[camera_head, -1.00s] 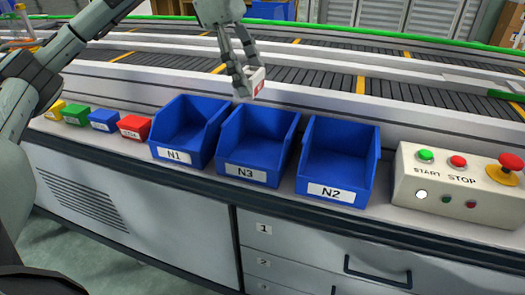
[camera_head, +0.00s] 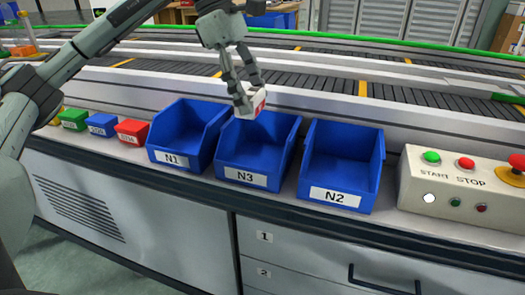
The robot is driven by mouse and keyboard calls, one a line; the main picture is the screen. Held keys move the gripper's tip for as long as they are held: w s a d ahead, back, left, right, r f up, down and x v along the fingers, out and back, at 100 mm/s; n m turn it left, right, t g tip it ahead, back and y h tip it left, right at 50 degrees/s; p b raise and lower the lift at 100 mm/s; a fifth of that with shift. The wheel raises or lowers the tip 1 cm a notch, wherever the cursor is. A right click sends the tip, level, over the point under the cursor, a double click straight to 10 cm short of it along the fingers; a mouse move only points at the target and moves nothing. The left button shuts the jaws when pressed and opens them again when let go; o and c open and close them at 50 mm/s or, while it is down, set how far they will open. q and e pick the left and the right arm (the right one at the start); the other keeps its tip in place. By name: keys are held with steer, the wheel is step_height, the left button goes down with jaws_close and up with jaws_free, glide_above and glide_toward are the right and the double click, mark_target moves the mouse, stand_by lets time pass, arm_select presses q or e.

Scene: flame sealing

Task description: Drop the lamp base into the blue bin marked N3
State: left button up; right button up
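My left gripper (camera_head: 246,103) comes in from the upper left and points down. It is shut on a small white piece with a red mark, the lamp base (camera_head: 257,104). The piece is at the fingertips, in line with the back part of the blue bin marked N3 (camera_head: 246,178). How high it is above the bin is hard to tell. The N3 bin is the middle of three blue bins, and the part of its inside that shows looks empty. My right gripper is not in view.
Blue bin N1 (camera_head: 172,158) stands left of N3 and blue bin N2 (camera_head: 335,196) right of it. A control box (camera_head: 455,190) with buttons stands at the right. A roller conveyor (camera_head: 330,82) runs behind.

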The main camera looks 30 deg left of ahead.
arm_select(q)
steer(key=o, duration=0.4)
steer(key=v, duration=1.2)
steer(key=shift+a, duration=0.1)
